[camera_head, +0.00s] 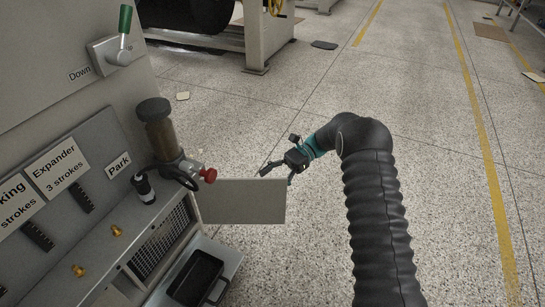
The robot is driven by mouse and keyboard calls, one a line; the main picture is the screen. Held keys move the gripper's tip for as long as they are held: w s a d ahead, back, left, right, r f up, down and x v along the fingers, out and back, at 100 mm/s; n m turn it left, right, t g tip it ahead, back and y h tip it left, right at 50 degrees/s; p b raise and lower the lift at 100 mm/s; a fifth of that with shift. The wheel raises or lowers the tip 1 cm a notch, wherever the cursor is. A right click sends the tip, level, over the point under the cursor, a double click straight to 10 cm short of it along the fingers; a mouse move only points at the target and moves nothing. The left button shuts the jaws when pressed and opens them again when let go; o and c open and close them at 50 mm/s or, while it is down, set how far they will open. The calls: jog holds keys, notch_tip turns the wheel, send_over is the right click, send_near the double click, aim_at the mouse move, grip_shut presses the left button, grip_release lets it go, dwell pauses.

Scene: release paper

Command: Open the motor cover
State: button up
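A flat grey panel (243,203) juts out from the right side of the machine, below the red knob. It looks like the motor cover, but no label on it confirms this. Its hinge side is hidden behind the machine's corner. My gripper (276,178) is at the panel's upper right corner, with its fingers spread apart and nothing seen between them. One fingertip is close to the panel's top edge and the other is near its right end. I cannot tell whether either touches it.
A black tray (196,278) sits low beside the vent grille (160,243).

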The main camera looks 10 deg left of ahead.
jog(key=o, duration=0.3)
jog(key=w+r, duration=0.1)
jog(key=w, duration=0.1)
jog(key=shift+w+a+r, duration=0.15)
jog(key=shift+w+r, duration=0.15)
jog(key=shift+r, duration=0.05)
jog(key=shift+w+r, duration=0.1)
jog(key=shift+w, duration=0.15)
jog(key=c, duration=0.4)
jog(key=shift+o, duration=0.2)
jog(key=shift+w+a+f+b, duration=0.2)
jog(key=shift+w+b, duration=0.15)
jog(key=shift+w, duration=0.6)
jog(key=shift+w+a+f+b, duration=0.15)
jog(key=shift+w+b, duration=0.2)
jog(key=shift+w, duration=0.6)
jog(key=shift+w+a+f+b, duration=0.1)
jog(key=shift+w+a+b, duration=0.2)
jog(key=shift+w, duration=0.65)
jog(key=shift+d, duration=0.1)
